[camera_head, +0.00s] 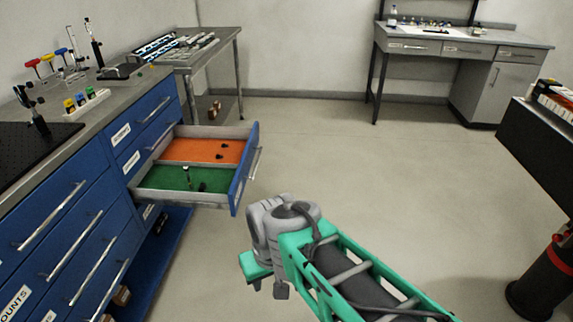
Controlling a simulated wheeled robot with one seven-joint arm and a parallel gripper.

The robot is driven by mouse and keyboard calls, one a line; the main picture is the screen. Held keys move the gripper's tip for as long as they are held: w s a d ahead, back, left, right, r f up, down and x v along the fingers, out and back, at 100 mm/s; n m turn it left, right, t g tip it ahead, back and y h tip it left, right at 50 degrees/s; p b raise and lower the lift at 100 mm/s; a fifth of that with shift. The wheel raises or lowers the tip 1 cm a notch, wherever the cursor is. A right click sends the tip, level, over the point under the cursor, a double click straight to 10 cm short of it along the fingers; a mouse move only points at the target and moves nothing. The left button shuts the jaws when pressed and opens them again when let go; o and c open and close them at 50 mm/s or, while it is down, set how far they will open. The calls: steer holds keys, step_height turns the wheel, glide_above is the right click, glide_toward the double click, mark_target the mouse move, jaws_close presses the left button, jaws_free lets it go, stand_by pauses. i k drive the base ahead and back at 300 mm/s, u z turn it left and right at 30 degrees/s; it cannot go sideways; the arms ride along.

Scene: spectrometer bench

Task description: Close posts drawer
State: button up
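One drawer (194,142) of the blue cabinet is pulled well out at the left. Its inside is split into an orange section and a green section, with a few small dark posts lying or standing in them. The drawer has a blue front (243,172) with a metal bar handle (255,163) facing right. Any label on its front is hidden. My gripper (268,284) is below and to the right of the drawer front, apart from it.
The blue cabinet (60,195) has several shut drawers with bar handles and a worktop holding tools and optics. A steel table (232,34) stands behind it. A grey desk (500,40) is at the back right, a dark bench (535,150) at right. The floor (330,150) between is clear.

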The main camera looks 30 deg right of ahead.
mark_target(162, 180)
steer(key=z, duration=0.65)
steer(key=i, duration=1.85)
steer(key=u, duration=0.45)
steer(key=k, duration=0.5)
steer(key=u, duration=0.95)
steer(key=i, duration=0.5)
steer(key=z, duration=0.05)
